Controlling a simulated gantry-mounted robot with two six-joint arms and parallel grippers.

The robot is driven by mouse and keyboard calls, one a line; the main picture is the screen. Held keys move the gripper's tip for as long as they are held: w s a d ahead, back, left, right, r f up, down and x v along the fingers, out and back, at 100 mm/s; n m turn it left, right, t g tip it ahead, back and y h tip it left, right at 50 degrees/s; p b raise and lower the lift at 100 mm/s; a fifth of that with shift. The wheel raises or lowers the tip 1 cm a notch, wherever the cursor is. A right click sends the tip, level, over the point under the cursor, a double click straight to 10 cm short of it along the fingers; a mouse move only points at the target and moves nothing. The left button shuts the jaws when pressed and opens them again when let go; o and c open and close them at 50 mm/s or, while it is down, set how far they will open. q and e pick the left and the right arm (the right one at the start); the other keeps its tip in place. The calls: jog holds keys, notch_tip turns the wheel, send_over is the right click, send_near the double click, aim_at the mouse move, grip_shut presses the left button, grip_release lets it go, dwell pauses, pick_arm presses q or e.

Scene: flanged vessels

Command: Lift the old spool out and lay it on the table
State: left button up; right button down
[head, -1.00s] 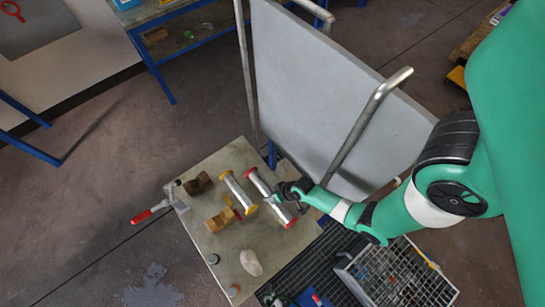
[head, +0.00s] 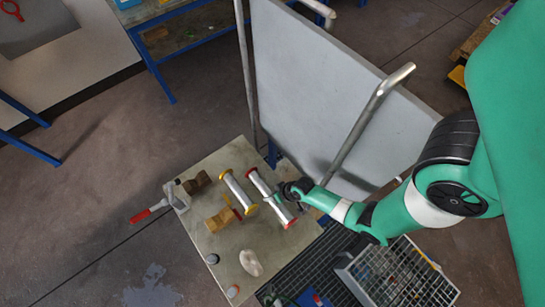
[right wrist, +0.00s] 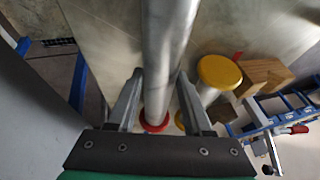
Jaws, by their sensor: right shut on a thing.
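A silver spool with red ends (head: 262,183) lies along the right side of the table top in the head view, beside a silver spool with yellow ends (head: 238,190). My right gripper (head: 281,195) is at the red-ended spool, its fingers on either side of the tube. In the right wrist view the tube (right wrist: 158,75) runs between the fingers (right wrist: 160,100), with one red end below. I cannot tell whether the spool touches the table. A yellow end (right wrist: 218,72) shows to the right. My left gripper is not in view.
The table (head: 225,255) also holds wooden blocks (head: 219,220), a pale lump (head: 251,262) and a clamp with a red handle (head: 150,211). A grey panel with metal rails (head: 325,90) stands behind. A grating and a wire basket (head: 395,275) are at right.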

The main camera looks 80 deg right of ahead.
jog(key=shift+c, duration=1.4)
grip_release()
jog(key=shift+o, duration=0.2)
jog(key=shift+f, duration=0.1)
jog(key=shift+s, duration=0.1)
jog(key=d+p+v, duration=0.1)
jog(key=p+v, duration=0.3)
jog(key=v, duration=0.7)
jog(key=shift+a+r, duration=0.35)
jog(key=shift+a, duration=0.1)
